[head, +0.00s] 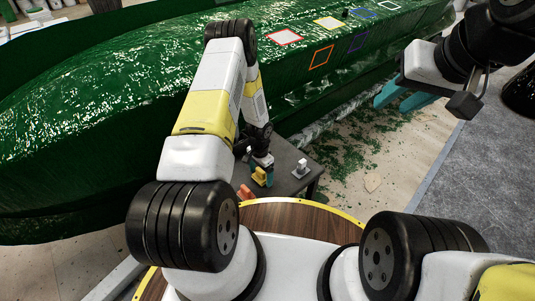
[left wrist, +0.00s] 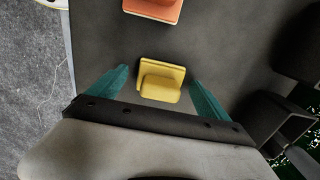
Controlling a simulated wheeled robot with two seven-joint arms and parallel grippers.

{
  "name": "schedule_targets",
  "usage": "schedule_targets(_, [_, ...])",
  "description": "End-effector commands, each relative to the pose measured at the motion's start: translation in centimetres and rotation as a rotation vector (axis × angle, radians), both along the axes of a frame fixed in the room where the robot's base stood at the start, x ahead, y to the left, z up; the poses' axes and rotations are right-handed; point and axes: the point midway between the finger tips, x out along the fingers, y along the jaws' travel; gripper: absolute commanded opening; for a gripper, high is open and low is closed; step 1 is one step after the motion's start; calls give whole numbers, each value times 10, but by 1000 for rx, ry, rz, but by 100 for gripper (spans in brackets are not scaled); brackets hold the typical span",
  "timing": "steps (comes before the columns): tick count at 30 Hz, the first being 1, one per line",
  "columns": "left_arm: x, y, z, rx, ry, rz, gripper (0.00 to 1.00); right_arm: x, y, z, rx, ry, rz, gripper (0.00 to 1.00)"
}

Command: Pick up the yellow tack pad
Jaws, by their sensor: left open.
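The yellow tack pad (left wrist: 161,82) lies on a dark grey table (left wrist: 215,35), between the two teal fingers of my left gripper (left wrist: 157,92) in the left wrist view. The fingers are open, with a gap on both sides of the pad. In the head view the yellow pad (head: 260,176) shows just below my left gripper (head: 262,162), partly covered by it. My right gripper (head: 405,97) is at the upper right of the head view, away from the table, its teal fingers spread apart and nothing between them.
An orange pad (left wrist: 153,8) lies near the yellow one; it also shows in the head view (head: 245,193). A grey-white object (head: 301,168) stands on the table's right. The green hull (head: 90,110) with coloured square outlines is behind. Green scraps (head: 365,140) litter the floor.

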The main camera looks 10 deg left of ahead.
Motion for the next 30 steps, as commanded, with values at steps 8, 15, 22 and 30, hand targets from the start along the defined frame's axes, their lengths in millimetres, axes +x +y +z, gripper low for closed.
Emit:
schedule_targets(8, [1,0,-2,0,-1,1,85,0,0,0,0,0,0,36])
schedule_targets(15, [1,0,-2,0,-1,1,38,0,0,0,0,0,0,36])
schedule_targets(22, [1,0,-2,0,-1,1,21,0,0,0,0,0,0,36])
schedule_targets(30, [2,0,22,-1,-5,1,21,0,0,0,0,0,0,36])
